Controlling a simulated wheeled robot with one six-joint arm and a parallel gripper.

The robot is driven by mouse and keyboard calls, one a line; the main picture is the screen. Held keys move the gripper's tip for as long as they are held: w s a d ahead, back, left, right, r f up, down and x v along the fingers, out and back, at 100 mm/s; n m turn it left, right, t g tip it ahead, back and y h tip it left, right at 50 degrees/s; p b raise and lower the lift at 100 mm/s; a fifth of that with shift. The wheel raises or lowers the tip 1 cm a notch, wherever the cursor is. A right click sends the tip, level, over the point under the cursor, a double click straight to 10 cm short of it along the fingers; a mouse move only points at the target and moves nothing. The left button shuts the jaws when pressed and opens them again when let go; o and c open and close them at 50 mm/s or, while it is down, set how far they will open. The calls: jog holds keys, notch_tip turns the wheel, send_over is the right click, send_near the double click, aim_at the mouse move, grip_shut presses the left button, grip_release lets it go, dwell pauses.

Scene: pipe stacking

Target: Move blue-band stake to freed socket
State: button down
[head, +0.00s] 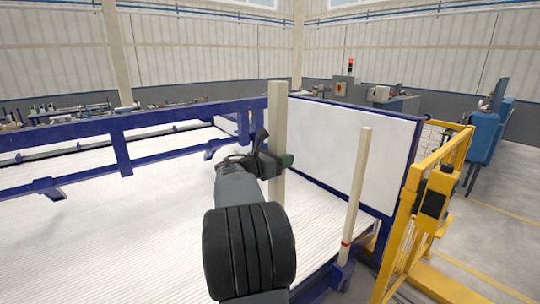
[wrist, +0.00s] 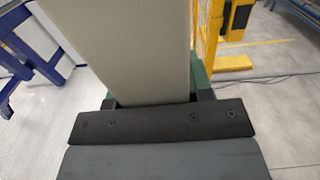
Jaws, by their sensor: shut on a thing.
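A pale beige square stake (head: 278,110) stands upright in my gripper (head: 274,163), which is shut on it around its middle. In the wrist view the stake (wrist: 130,50) rises large between the green-edged jaws. No blue band shows on the visible part of it. The stake's lower end is hidden behind my arm in the head view, so I cannot tell what is under it. A second stake with a red band (head: 356,190) stands upright in a blue socket (head: 342,276) to the right, apart from my gripper.
A white ribbed bed (head: 110,235) with a blue rail (head: 175,120) lies to the left. A white end panel (head: 365,140) in a blue frame stands behind the stakes. A yellow guard (head: 432,215) stands at the right, with open grey floor beyond.

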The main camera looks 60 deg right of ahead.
aim_at(280, 197)
notch_tip(280, 197, down, 13)
jog(key=b, duration=1)
jog(key=shift+w+f+b, duration=0.1)
jog(key=shift+b, duration=0.3)
jog(key=shift+f+b, duration=0.45)
jog(key=shift+f, duration=0.2)
dwell(1.0)
jog(key=shift+f+b, duration=0.6)
jog(key=shift+f, duration=0.5)
jog(key=shift+f+b, duration=0.9)
jog(key=shift+f, duration=0.25)
